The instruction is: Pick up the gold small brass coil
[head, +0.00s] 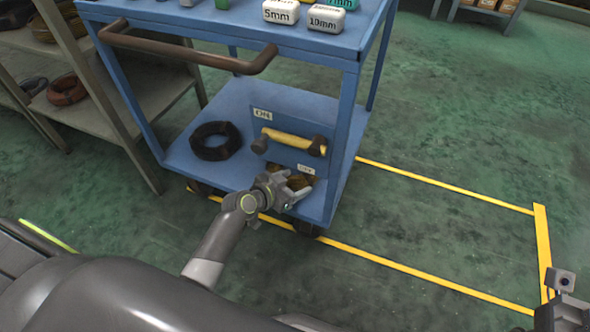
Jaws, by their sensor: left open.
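A gold-brown coil (307,180), which looks like the small brass coil, lies on the lower shelf of the blue cart, near its front right corner. My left gripper (299,190) is open in front of it and hides much of the coil. Contact between the fingers and the coil cannot be made out. Part of my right gripper (564,300) shows at the lower right edge, away from the cart; its jaws are not clear.
The blue cart (222,98) has a brown handle (190,50) above the lower shelf. A dark coil (215,141) lies left on that shelf. A panel with a yellow bar (290,138) stands behind the gripper. Grey shelving (110,95) stands left.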

